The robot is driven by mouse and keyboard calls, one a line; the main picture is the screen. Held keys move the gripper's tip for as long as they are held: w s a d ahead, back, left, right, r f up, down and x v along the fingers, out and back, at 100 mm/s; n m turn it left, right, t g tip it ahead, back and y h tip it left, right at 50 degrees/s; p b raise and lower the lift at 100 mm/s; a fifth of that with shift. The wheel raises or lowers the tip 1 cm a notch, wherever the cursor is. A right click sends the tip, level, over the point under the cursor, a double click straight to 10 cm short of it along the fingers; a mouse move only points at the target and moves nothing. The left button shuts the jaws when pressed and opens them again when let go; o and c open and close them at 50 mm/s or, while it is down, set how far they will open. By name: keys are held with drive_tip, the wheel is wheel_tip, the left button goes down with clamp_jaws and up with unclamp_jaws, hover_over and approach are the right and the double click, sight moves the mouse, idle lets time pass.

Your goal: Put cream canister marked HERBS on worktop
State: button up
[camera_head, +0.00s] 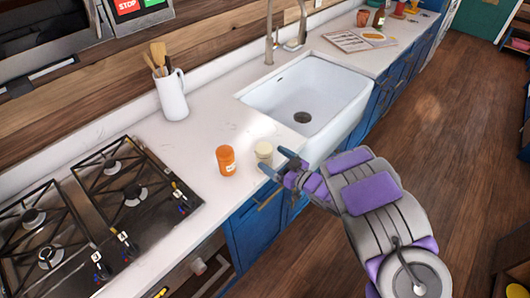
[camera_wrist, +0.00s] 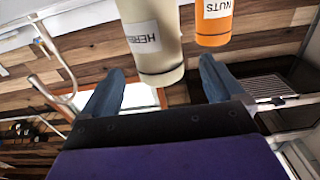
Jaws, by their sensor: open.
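The cream canister marked HERBS (camera_head: 264,152) stands upright on the white worktop (camera_head: 205,142), close to its front edge between the hob and the sink. It also shows in the wrist view (camera_wrist: 152,42), where its label reads HERBS. My gripper (camera_head: 281,166) is at the worktop's front edge, just right of the canister. In the wrist view the two blue-grey fingers (camera_wrist: 160,88) are spread apart, with the canister ahead of and between them. Nothing is clasped. I cannot tell whether a finger touches the canister.
An orange canister marked NUTS (camera_head: 226,160) stands just left of the cream one. A black gas hob (camera_head: 95,215) lies to the left. A white utensil jug (camera_head: 172,96) stands behind. The white sink (camera_head: 310,100) is to the right. Worktop behind the canisters is clear.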

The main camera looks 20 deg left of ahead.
drive_tip(key=v, duration=0.6)
drive_tip(key=shift+s+p, duration=0.2)
drive_tip(key=shift+p, duration=0.15)
drive_tip(key=shift+w+d, duration=0.1)
drive_tip(key=shift+d, duration=0.1)
